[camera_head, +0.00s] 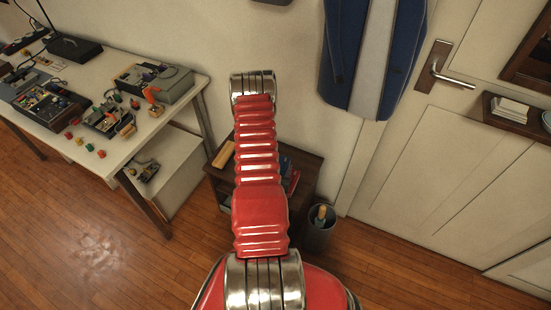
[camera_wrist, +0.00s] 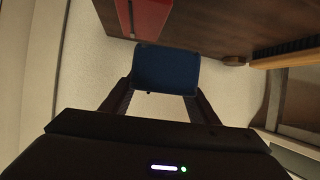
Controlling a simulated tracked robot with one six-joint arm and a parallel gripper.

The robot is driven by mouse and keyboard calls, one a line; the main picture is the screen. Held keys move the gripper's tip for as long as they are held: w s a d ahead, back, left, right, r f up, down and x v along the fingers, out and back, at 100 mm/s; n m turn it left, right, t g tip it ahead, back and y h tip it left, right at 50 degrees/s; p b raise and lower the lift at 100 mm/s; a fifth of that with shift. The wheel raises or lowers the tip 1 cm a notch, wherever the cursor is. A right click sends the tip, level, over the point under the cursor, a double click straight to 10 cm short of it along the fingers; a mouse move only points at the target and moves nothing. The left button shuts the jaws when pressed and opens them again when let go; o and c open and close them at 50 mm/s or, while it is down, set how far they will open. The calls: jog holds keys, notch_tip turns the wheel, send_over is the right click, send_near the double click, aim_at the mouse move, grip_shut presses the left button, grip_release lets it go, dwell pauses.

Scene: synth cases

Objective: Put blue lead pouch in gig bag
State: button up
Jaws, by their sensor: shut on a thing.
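The blue lead pouch (camera_wrist: 166,66) is a dark blue, rounded rectangle in the wrist view. My gripper (camera_wrist: 164,88) is shut on it, with one dark finger at each side. In the head view my red arm stretches away from me, and I cannot make out the gripper or the pouch there. A long blue thing with a pale middle stripe (camera_head: 360,60) hangs on the wall at the top right of the head view. It may be the gig bag, but its top is cut off and I see no opening.
A dark wooden cabinet (camera_head: 308,163) stands behind my arm, with a bin (camera_head: 319,236) beside it. A white workbench (camera_head: 128,148) with several devices is at the left. A red thing (camera_wrist: 145,16) and dark wood (camera_wrist: 215,22) show beyond the pouch.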

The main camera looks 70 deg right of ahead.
jog(key=w+a+r+n+t+y, duration=0.2)
jog(key=w+a+r+n+t, duration=0.3)
jog(key=w, duration=0.6)
jog(key=w+a+r+n+t+y, duration=0.1)
jog(key=w+a+r, duration=0.3)
jog(key=w+a, duration=0.45)
jog(key=w+a+r+n+t+y, duration=0.2)
jog(key=w+a+r+n+t, duration=0.15)
jog(key=w, duration=0.95)
jog(key=w+a+r+n+y, duration=0.2)
jog(key=w+a+r, duration=0.2)
jog(key=a, duration=0.8)
jog(key=w+a+r+n+t+y, duration=0.1)
jog(key=w+a+r+n+y, duration=0.2)
jog(key=a, duration=0.8)
jog(key=w+a+r+n+t+y, duration=0.1)
jog(key=w+a+r+n+y, duration=0.1)
jog(key=w+a+r, duration=0.5)
jog(key=a+r, duration=0.3)
jog(key=a, duration=0.2)
jog(key=shift+a+y, duration=0.35)
jog(key=shift+y, duration=0.05)
jog(key=shift+d+n, duration=0.1)
jog(key=shift+n, duration=0.15)
